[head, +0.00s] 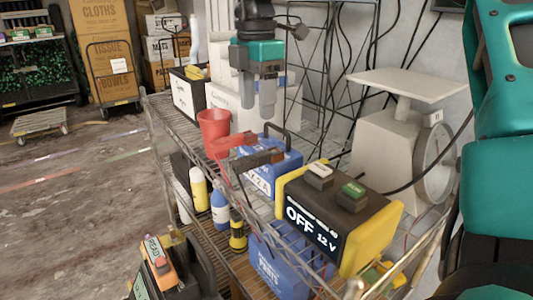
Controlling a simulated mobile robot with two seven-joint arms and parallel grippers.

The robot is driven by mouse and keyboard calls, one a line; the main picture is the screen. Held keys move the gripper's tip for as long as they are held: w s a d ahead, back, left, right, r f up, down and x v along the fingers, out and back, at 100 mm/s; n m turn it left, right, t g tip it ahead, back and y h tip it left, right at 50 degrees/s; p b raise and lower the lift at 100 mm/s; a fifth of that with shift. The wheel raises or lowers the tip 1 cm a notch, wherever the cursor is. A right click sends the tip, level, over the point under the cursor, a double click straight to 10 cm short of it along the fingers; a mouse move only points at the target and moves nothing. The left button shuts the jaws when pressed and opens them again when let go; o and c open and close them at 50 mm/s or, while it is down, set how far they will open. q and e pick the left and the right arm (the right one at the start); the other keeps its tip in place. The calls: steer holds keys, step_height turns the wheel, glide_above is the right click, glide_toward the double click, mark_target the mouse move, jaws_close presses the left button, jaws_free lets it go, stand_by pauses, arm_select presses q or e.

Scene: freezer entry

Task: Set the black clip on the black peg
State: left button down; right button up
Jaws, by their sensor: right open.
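My right gripper (256,108) hangs above the shelf with its two grey fingers pointing down, apart and empty. Below it is a blue battery (288,168) with a dark carry handle. A black clip (257,160) lies across the battery's near left top, below and apart from the fingers. A red clip (231,141) lies beside it to the left. I cannot make out the black peg for certain; the clips and handle may hide it. My left gripper is not in view.
A yellow and black box reading OFF 12 V (322,225) stands right of the battery. A red cup (213,129) stands to the left, and a white scale (395,145) behind right.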

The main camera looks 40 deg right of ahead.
glide_above(258, 154)
steer(key=f, duration=0.4)
steer(key=shift+w+d+f, duration=0.2)
steer(key=shift+d+f, duration=0.05)
steer(key=shift+f, duration=0.15)
steer(key=shift+s+a+f, duration=0.1)
steer(key=shift+s+f, duration=0.05)
steer(key=shift+f, duration=1.15)
steer(key=shift+s+a+f, duration=0.1)
steer(key=shift+f, duration=1.2)
jaws_close()
